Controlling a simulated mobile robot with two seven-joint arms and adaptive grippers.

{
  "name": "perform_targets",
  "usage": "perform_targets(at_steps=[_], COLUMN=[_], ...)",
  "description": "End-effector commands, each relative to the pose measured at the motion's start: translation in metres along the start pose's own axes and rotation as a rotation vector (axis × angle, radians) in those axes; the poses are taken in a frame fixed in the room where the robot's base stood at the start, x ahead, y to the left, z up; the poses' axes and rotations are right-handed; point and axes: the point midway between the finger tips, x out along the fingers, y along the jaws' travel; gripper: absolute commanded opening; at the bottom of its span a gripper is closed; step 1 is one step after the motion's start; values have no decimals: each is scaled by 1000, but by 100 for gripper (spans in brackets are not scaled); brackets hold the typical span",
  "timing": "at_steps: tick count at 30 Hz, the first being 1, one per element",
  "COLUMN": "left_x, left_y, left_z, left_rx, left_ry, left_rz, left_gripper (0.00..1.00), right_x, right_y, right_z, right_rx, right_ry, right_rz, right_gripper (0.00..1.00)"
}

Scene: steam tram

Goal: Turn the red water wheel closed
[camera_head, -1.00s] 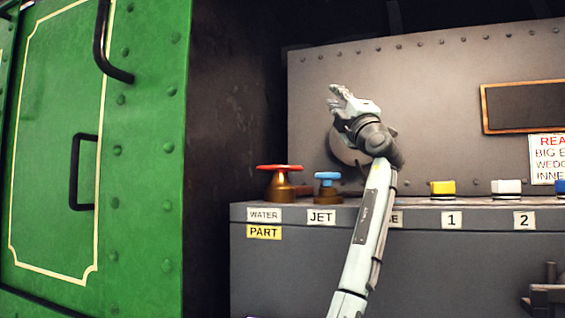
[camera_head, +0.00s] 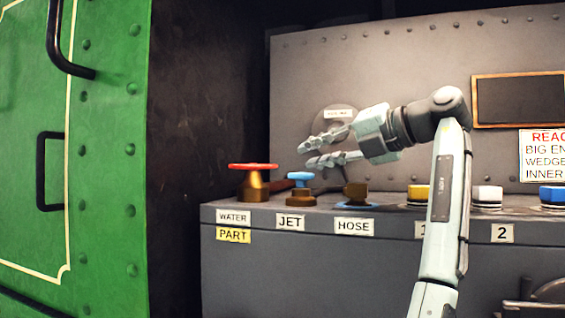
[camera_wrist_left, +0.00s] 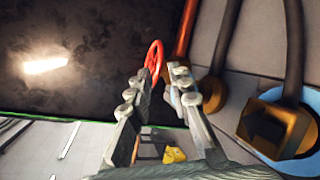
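The red water wheel (camera_head: 253,167) lies flat on top of a brass valve on the grey bench, above the WATER label (camera_head: 234,217). My left gripper (camera_head: 304,154) is open and points left, with its fingertips above and to the right of the red wheel, apart from it. The lower finger is close above the blue jet wheel (camera_head: 301,178); whether they touch I cannot tell. In the left wrist view the red wheel (camera_wrist_left: 154,58) shows beyond the gap between the open, empty fingers (camera_wrist_left: 153,80). My right gripper is not in view.
A brass HOSE valve (camera_head: 355,193) stands below the gripper. Yellow (camera_head: 418,194), white (camera_head: 488,196) and blue (camera_head: 551,196) knobs follow to the right. A dark wall and a green riveted panel (camera_head: 110,150) lie left of the bench. Air above the red wheel is clear.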

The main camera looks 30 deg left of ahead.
Motion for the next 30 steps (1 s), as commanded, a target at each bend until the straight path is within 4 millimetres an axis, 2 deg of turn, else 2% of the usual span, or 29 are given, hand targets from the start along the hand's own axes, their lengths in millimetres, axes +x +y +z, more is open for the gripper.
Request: perform_targets(at_steps=[9,15,20,27,30], left_x=[64,90,98,98,98], left_y=[1,1,0,0,0], left_z=[0,0,0,0,0], left_rx=[2,2,2,2,2], left_ry=[2,1,-2,-1,-1], left_rz=[1,1,2,2,2], left_gripper=[19,19,19,19,8], right_x=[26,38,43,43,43], right_y=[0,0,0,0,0], right_z=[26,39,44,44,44], right_rx=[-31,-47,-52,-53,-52], right_ry=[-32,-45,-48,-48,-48], right_rz=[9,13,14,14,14], right_gripper=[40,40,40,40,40])
